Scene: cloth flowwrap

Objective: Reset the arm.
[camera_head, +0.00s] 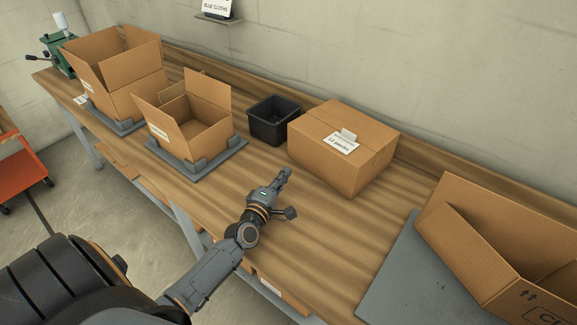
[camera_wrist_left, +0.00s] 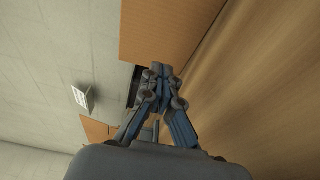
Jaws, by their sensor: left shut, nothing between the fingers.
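My left arm comes in from the lower left in the head view. Its left gripper (camera_head: 284,176) is above the wooden workbench (camera_head: 330,225), in front of the black bin and left of the closed carton. The gripper is shut and empty. In the left wrist view the fingers of the left gripper (camera_wrist_left: 163,78) meet at their tips, with a cardboard side above them and bench wood to the right. My right gripper is not seen in either view.
A closed labelled carton (camera_head: 345,150) and a black bin (camera_head: 267,122) stand behind the gripper. Two open boxes, one nearer (camera_head: 190,130) and one farther (camera_head: 125,85), sit on grey bases at the left. Another open box (camera_head: 500,235) is at the right. Bare bench lies around the gripper.

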